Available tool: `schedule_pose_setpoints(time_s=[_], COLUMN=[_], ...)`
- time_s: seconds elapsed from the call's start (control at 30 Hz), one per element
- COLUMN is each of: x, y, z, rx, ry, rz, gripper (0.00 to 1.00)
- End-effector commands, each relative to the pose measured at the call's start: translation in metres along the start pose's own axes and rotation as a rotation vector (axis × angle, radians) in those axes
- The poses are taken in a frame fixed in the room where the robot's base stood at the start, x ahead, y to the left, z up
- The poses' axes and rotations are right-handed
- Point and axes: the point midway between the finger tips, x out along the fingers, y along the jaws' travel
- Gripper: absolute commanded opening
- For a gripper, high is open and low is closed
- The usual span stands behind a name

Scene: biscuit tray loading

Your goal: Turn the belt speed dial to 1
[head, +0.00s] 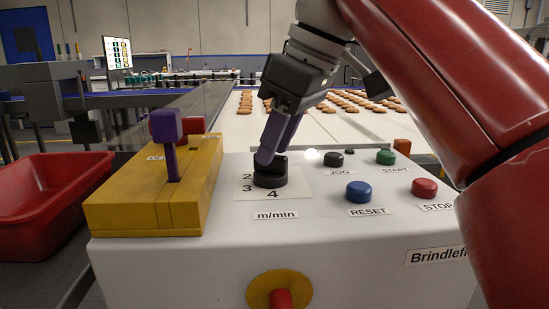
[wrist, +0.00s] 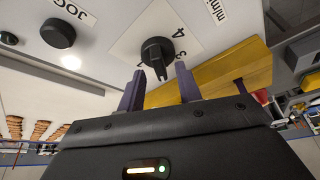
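The belt speed dial (head: 270,180) is a black round knob with a raised grip bar, on a pale plate on the white console. The figures 2, 3 and 4 show around it in the head view; the 1 is hidden. I cannot tell which figure the dial points to. My gripper (head: 268,158) reaches down to the dial from above. In the wrist view, its two purple fingers (wrist: 160,70) stand apart, with the end of the dial's grip bar (wrist: 157,50) in line with the gap between them. Contact with the bar is not clear.
Right of the dial are a black JOG button (head: 334,159), green START button (head: 386,157), blue RESET button (head: 359,191) and red STOP button (head: 424,188). A yellow block (head: 140,205) with a purple lever (head: 168,140) stands close on the left. Biscuits lie on the belt behind.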

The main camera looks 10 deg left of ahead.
Motion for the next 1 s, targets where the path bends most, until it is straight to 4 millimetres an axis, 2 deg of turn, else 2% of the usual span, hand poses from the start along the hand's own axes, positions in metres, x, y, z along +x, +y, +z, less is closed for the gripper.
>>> schedule_pose_setpoints(time_s=[0.13,0.43,0.7,1.0], x=[0.0116,0.0127,0.0127,0.0121], y=[-0.0002,0.0,0.0,-0.0002], z=[0.0004,-0.0002,-0.0002,-0.0002], rx=[0.0,0.0,0.0,0.013], ry=[0.0,0.0,0.0,-0.001], rz=[0.0,0.001,0.001,0.006], gripper=[0.35,0.35,0.01,0.0])
